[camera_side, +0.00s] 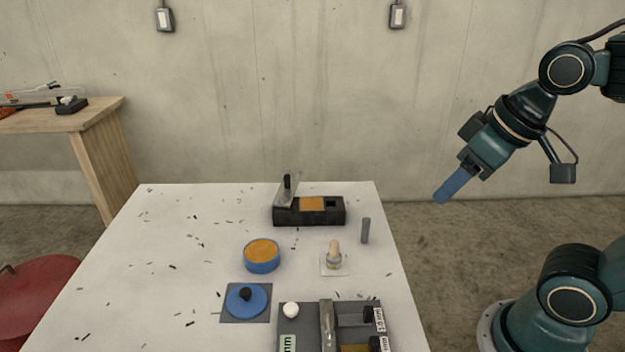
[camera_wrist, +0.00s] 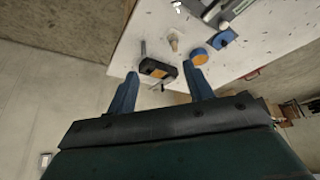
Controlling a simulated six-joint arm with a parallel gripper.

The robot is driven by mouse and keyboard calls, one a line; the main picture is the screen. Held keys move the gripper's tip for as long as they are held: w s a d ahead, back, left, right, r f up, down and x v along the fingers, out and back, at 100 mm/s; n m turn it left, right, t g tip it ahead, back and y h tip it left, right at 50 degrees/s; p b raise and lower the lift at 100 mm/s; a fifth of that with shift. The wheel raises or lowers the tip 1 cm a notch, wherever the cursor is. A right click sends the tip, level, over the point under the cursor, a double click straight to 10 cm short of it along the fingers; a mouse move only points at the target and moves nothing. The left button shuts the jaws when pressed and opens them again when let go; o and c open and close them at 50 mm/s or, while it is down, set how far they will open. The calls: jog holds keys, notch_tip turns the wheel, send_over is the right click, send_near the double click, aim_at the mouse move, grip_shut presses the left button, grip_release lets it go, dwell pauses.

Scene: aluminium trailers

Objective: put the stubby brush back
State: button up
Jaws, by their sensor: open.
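What looks like the stubby brush (camera_side: 335,251), with a short pale wooden handle, stands upright on a small pale square (camera_side: 326,271) at the right part of the white table. It also shows in the wrist view (camera_wrist: 173,42), beyond my fingertips. My gripper (camera_side: 441,198) is up in the air to the right of the table, well apart from the brush. In the wrist view my gripper (camera_wrist: 162,84) has its two blue fingers wide apart with nothing held between them. The brush's lower end is too small to make out clearly.
A black holder (camera_side: 286,218) with an orange recess stands at the table's back. A grey cylinder (camera_side: 365,231), an orange-filled blue tin (camera_side: 262,263) and a black-knobbed blue lid (camera_side: 259,302) surround the brush. A grey labelled tray (camera_side: 304,320) is in front. The table's left is clear except dark flecks.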

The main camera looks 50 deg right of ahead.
jog(key=shift+s+d, duration=0.1)
jog(key=shift+s, duration=0.8)
